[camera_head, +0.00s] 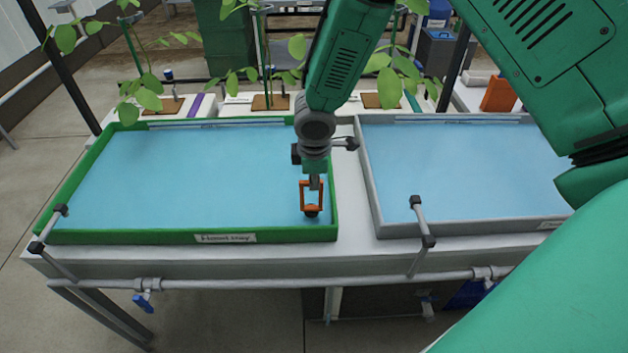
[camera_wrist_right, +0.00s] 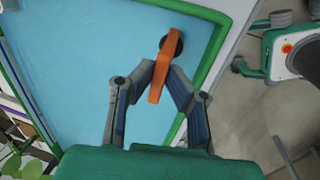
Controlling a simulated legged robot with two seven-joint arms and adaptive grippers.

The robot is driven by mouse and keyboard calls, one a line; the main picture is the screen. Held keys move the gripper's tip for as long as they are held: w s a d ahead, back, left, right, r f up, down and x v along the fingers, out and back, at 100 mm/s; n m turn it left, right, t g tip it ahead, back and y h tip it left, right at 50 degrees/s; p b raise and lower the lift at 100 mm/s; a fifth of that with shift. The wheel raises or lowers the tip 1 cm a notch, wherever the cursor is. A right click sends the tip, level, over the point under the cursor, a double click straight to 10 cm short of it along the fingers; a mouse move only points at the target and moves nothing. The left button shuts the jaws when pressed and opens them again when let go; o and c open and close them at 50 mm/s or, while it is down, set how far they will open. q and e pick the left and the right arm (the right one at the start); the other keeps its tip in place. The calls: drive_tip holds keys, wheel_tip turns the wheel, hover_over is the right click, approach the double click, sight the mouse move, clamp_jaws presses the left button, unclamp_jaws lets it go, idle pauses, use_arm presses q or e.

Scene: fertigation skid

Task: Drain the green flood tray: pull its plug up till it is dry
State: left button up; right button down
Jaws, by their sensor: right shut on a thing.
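The green flood tray (camera_head: 92,232) stands on the left of the bench, and blue water (camera_head: 180,180) covers its floor. Its plug has an orange loop handle (camera_head: 303,197) above a dark round base (camera_head: 311,211), near the tray's front right corner. My right gripper (camera_head: 314,184) reaches down to the handle from above. In the right wrist view, the fingers (camera_wrist_right: 163,76) are closed on the orange handle (camera_wrist_right: 155,90), with the dark plug base (camera_wrist_right: 173,44) just beyond. I cannot tell whether the plug is seated or lifted. My left gripper is not in view.
A grey tray (camera_head: 373,190), also with blue water, stands to the right, across a narrow white strip. Potted plants (camera_head: 270,102) line the back. A pipe with a blue valve handle (camera_head: 142,302) runs along the bench front. Grey pipe brackets (camera_head: 420,220) rise at the front edge.

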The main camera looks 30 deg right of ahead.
drive_tip(key=shift+w+a+r, duration=0.1)
drive_tip(key=shift+w+r, duration=0.15)
drive_tip(key=shift+r, duration=0.25)
drive_tip(key=shift+w, duration=0.1)
drive_tip(key=c, duration=1.6)
unclamp_jaws()
drive_tip(key=shift+a, duration=0.1)
drive_tip(key=shift+s, duration=0.2)
drive_tip(key=r, duration=0.4)
drive_tip(key=s+a+r, duration=0.1)
drive_tip(key=r, duration=0.2)
drive_tip(key=s+r, duration=0.1)
drive_tip(key=r, duration=0.3)
drive_tip(key=shift+a+r, duration=0.2)
drive_tip(key=shift+r, duration=0.1)
drive_tip(key=shift+d, duration=0.1)
